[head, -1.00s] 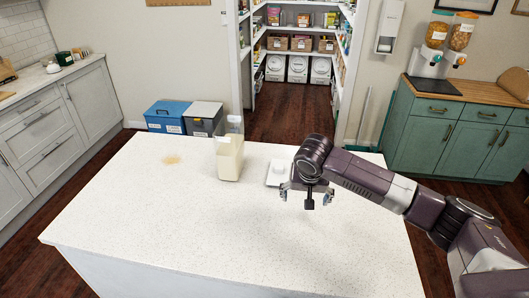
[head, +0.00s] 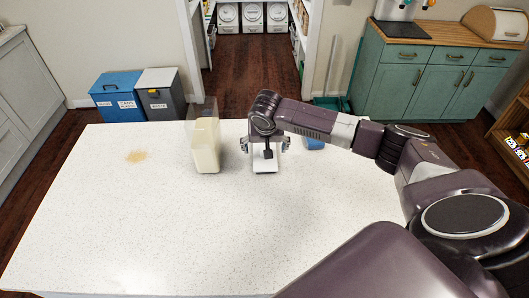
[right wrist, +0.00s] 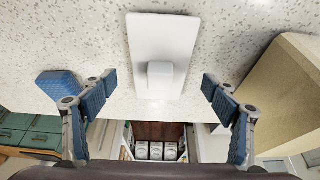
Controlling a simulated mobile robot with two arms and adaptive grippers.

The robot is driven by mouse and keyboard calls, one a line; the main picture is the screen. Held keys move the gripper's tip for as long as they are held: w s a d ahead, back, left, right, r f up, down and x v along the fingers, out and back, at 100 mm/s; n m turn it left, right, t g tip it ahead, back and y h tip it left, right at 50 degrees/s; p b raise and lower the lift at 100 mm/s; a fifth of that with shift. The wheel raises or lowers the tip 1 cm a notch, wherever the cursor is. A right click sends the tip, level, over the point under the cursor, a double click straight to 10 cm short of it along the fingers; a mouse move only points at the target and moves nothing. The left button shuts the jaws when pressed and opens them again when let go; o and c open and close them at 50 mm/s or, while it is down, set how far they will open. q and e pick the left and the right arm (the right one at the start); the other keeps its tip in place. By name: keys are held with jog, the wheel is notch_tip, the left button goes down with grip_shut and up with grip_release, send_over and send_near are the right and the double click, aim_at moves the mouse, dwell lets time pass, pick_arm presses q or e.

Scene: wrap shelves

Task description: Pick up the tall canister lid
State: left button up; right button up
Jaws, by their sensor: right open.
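The canister lid, a white rectangular plate with a raised square knob, lies flat on the counter in the right wrist view (right wrist: 150,28). In the head view the lid (head: 266,166) is partly hidden under my right gripper (head: 265,147). In the right wrist view that gripper (right wrist: 158,88) is open and empty, its fingers spread wide either side of the knob without touching it. The tall clear canister (head: 206,147) with pale beige contents stands upright just left of the lid. My left gripper is in neither current view.
A small blue object (head: 314,143) sits on the counter right of the lid, partly hidden by my arm. The counter's front is clear. Blue and grey bins (head: 118,97) stand beyond it.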

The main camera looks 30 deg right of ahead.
jog(key=shift+x, duration=1.15)
jog(key=shift+w+d+f+p, duration=0.15)
jog(key=shift+w+f+p, duration=0.15)
jog(key=shift+f, duration=0.1)
pick_arm(q)
jog(key=shift+w+d+r, duration=0.1)
jog(key=shift+w+r, duration=0.25)
jog(key=shift+w, duration=0.2)
jog(key=shift+w+r, duration=0.3)
jog(key=shift+w, duration=0.2)
jog(key=shift+s, duration=0.2)
pick_arm(e)
jog(key=shift+s, duration=0.1)
jog(key=shift+c, duration=0.6)
jog(key=shift+c, duration=1.3)
jog(key=c, duration=0.9)
pick_arm(q)
jog(key=shift+s, duration=0.25)
pick_arm(e)
jog(key=shift+r, duration=0.1)
